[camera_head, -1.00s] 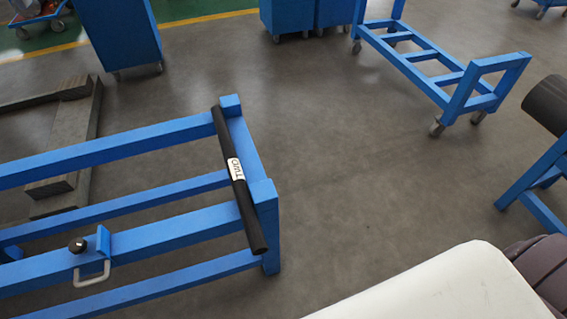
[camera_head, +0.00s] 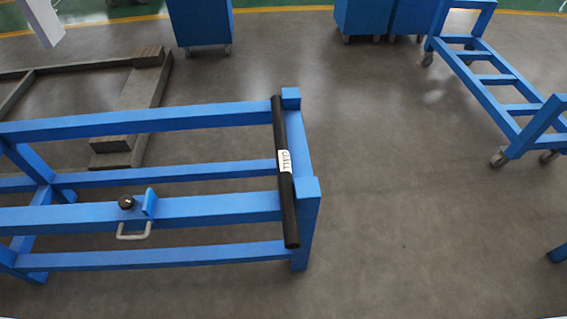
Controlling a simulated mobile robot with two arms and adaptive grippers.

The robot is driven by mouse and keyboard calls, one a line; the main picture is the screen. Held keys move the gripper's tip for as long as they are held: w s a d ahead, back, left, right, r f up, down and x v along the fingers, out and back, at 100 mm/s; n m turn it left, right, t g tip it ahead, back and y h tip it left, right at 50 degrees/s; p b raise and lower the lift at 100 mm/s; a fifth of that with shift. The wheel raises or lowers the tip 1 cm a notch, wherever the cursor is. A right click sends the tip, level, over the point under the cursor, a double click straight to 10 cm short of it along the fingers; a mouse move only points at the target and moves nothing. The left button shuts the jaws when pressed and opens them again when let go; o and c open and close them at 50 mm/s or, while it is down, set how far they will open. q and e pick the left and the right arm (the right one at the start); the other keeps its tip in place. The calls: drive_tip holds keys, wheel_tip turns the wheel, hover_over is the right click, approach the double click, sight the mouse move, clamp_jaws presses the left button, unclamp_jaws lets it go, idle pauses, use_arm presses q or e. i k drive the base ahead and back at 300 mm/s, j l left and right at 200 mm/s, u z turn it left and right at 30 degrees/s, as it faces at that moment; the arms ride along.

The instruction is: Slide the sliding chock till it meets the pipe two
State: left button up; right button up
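The sliding chock (camera_head: 150,203) is a small blue upright plate on the near long rail of a blue frame. A black round knob (camera_head: 126,202) sits just left of it, and a pale grey loop handle (camera_head: 134,234) hangs below on the near side. Pipe two (camera_head: 280,125) is a black pipe with a white label reading "TWO". It lies across the right end of the frame, over both upper rails. A long bare stretch of rail separates the chock from the pipe. Neither of my grippers shows in the head view.
The blue frame (camera_head: 170,119) fills the left and middle. Grey beams (camera_head: 125,125) lie on the floor behind it. Blue cabinets (camera_head: 200,22) on wheels stand at the back. A blue wheeled cart (camera_head: 490,82) stands at the far right. Floor right of the frame is clear.

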sight(141, 216)
drive_tip(key=u, duration=1.4)
